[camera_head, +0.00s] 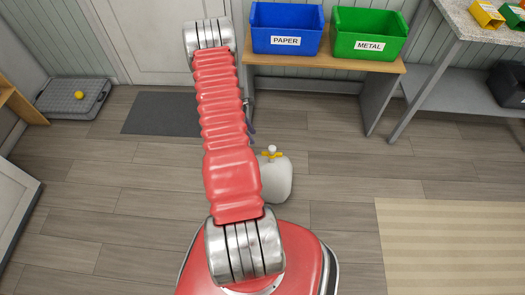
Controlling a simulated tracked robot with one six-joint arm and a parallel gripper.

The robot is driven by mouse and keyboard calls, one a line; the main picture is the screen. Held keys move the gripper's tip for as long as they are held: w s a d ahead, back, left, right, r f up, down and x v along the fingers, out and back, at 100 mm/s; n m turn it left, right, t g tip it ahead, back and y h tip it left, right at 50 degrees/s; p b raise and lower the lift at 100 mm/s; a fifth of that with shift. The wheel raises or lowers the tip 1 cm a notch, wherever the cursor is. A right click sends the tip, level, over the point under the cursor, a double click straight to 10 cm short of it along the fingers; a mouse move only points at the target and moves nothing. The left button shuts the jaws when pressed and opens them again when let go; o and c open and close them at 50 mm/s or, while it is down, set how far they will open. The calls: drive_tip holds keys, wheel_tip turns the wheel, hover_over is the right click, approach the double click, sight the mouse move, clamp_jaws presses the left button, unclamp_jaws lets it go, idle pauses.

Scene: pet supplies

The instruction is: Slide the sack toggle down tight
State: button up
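A pale, rounded sack (275,180) stands upright on the wooden floor, just right of my red arm, which hides part of its left side. A yellow toggle (272,155) sits at the sack's neck. A small whitish tuft or knob (271,149) shows above the toggle. How tight the toggle sits cannot be told at this size.
A wooden bench (330,62) holds a blue PAPER bin (286,42) and a green METAL bin (369,45). A grey-topped table (470,20) stands at right. A dark mat (162,114), a striped rug (450,240) and a grey tray (72,100) with a yellow ball (79,95) lie on the floor.

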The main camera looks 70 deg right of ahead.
sight(264, 153)
drive_tip(key=x, duration=1.3)
drive_tip(key=shift+s+f, duration=0.15)
drive_tip(key=shift+f, duration=0.2)
drive_tip(key=shift+c, duration=0.2)
clamp_jaws()
idle(0.4)
